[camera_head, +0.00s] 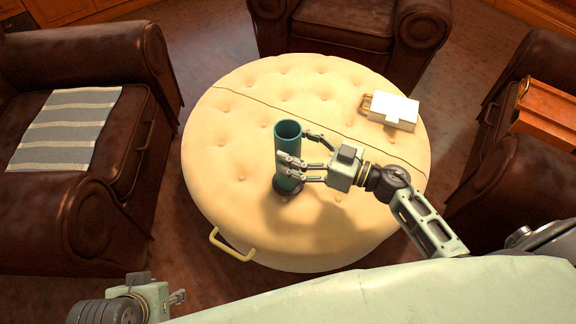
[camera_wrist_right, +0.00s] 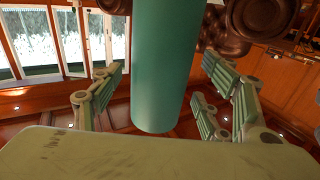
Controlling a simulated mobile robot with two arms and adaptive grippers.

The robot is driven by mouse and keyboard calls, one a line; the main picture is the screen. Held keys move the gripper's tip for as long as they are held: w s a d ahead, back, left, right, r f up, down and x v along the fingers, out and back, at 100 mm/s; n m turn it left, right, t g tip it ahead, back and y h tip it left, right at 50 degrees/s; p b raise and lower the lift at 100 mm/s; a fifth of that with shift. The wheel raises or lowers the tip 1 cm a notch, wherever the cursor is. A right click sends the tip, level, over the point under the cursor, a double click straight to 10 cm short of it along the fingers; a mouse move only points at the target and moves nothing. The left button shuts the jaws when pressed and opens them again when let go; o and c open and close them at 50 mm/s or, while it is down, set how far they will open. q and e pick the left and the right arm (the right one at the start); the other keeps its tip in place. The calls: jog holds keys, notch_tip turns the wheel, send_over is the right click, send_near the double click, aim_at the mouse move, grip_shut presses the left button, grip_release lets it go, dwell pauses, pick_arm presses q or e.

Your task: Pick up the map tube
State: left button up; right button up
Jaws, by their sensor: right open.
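The map tube (camera_head: 288,145) is a dark green, open-topped cylinder. It stands upright on the round cream tufted ottoman (camera_head: 225,120), left of centre. My right gripper (camera_head: 303,152) is open, with its fingers on either side of the tube. In the right wrist view the tube (camera_wrist_right: 158,70) runs between the spread fingers of my right gripper (camera_wrist_right: 160,105). Whether any finger touches it I cannot tell. My left gripper (camera_head: 178,297) is at the lower left, away from the ottoman; its jaw state is unclear.
A white box (camera_head: 393,111) with a tan handle lies on the ottoman's right part. Brown leather armchairs stand left (camera_head: 90,70), behind (camera_head: 335,25) and right. A striped cloth (camera_head: 65,130) lies on the left one, and an orange-brown box (camera_head: 550,103) rests on the right one.

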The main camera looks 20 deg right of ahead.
jog(key=shift+x, duration=1.05)
jog(key=c, duration=1.7)
grip_shut()
jog(key=shift+r, duration=0.2)
